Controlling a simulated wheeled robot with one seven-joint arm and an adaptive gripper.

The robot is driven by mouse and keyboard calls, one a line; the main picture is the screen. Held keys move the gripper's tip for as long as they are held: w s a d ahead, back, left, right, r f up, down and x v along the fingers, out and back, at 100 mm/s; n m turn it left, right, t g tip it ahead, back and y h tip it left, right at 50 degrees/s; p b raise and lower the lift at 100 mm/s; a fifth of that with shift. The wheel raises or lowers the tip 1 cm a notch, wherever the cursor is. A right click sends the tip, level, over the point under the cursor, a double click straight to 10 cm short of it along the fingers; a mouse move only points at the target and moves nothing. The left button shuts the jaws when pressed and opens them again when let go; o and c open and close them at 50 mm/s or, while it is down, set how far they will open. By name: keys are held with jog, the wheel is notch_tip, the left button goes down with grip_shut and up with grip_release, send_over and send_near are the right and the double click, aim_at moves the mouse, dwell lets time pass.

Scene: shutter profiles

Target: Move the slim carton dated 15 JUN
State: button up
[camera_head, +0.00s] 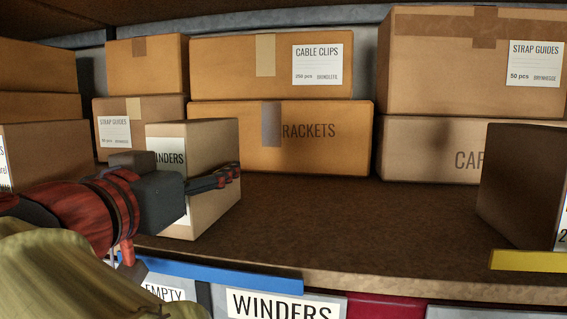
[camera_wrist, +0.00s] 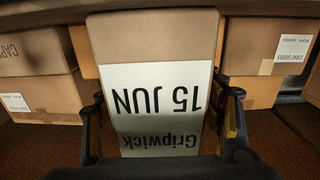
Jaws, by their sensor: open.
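The slim carton (camera_head: 212,145) stands upright near the shelf's front edge, left of centre in the head view, with a white label partly reading WINDERS. In the wrist view the slim carton (camera_wrist: 150,40) fills the middle, and its label reads 15 JUN and Gripwick, upside down. My gripper (camera_wrist: 164,108) is open, with one finger on each side of the carton. I cannot tell whether the fingers touch it. In the head view my gripper (camera_head: 222,180) overlaps the carton and hides part of its label and front; one finger shows across its side.
Stacked cartons line the back, including CABLE CLIPS (camera_head: 270,65) and STRAP GUIDES (camera_head: 440,60). Another carton (camera_head: 515,185) stands at the front right by a yellow edge strip (camera_head: 527,261). A blue strip (camera_head: 220,274) lies below the slim carton. The shelf (camera_head: 350,220) between is clear.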

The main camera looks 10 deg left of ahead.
jog(key=shift+c, duration=0.2)
jog(key=c, duration=1.5)
jog(key=shift+c, duration=0.4)
jog(key=shift+d, duration=0.15)
